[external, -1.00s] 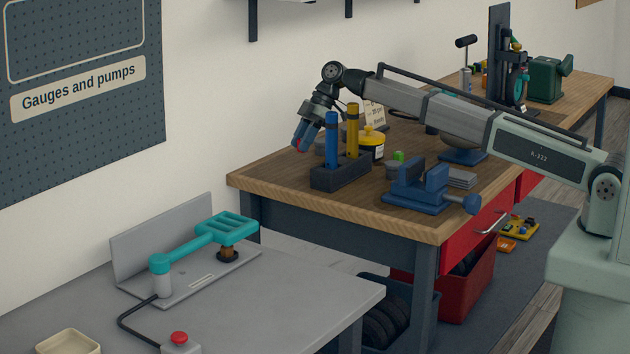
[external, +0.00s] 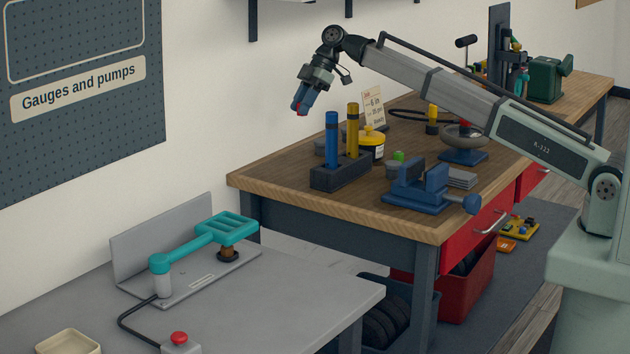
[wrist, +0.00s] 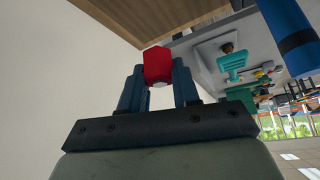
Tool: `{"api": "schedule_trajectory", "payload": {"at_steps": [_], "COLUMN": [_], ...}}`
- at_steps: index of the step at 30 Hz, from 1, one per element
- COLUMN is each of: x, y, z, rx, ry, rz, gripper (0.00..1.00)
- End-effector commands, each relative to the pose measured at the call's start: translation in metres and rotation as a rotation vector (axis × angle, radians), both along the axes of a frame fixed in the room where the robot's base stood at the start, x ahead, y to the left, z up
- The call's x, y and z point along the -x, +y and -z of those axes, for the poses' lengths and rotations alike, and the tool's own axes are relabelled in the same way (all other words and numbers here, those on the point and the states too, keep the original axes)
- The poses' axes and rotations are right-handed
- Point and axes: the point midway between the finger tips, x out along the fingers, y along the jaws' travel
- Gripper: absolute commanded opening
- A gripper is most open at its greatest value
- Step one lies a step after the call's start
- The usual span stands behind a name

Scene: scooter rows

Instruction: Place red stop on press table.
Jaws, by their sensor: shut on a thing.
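My gripper (external: 302,102) is shut on the red stop (wrist: 157,64). In the wrist view the stop is a small red block with a pale spot on its near end, between the two blue fingers (wrist: 160,86). In the external view the stop is barely visible between the fingers. My gripper is in the air above the left end of the wooden bench (external: 285,172), touching nothing else. The grey press table (external: 300,290) is at the lower left, lower than the bench, and carries a teal press (external: 205,240) on a grey plate.
A dark block with upright blue and yellow tubes (external: 332,140) stands on the bench just right of and below my gripper. A blue vise (external: 420,190) is farther right. A red button box (external: 180,342) and cream tray (external: 68,343) are on the press table. Its right part is bare.

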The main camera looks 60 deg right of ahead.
Motion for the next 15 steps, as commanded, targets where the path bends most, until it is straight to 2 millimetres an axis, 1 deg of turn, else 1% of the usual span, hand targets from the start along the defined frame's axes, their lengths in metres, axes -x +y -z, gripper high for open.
{"api": "schedule_trajectory", "payload": {"at_steps": [1, 5, 8, 11, 12, 14, 15], "x": [0.007, 0.021, 0.035, 0.053, 0.063, 0.077, 0.088], "y": [0.012, 0.036, 0.060, 0.088, 0.101, 0.121, 0.135], "z": [0.001, 0.002, 0.002, 0.002, 0.002, 0.002, 0.002], "rx": [0.000, -0.001, -0.001, -0.001, 0.000, -0.001, 0.000], "ry": [0.001, 0.000, 0.001, 0.002, 0.001, 0.002, 0.001], "rz": [-0.017, -0.054, -0.092, -0.140, -0.163, -0.197, -0.222], "gripper": [0.02, 0.02, 0.02, 0.02, 0.02, 0.02, 0.02]}}
